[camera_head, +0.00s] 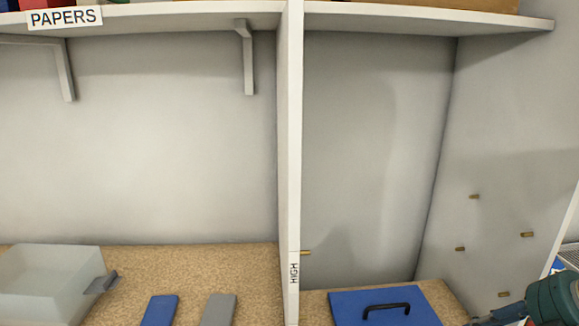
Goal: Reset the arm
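Neither of my grippers can be made out in the head view. A dark teal rounded object (553,301) shows at the bottom right corner, cut off by the frame. I cannot tell whether it is part of my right arm or a separate tool. No arm comes in from the left.
A white divider (291,150) marked HIGH separates two bays. The left bay's speckled surface holds a translucent bin (50,285), a blue slab (159,310) and a grey slab (218,309). The right bay holds a blue lid (350,300) with a black handle. An upper shelf (180,10) is labelled PAPERS.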

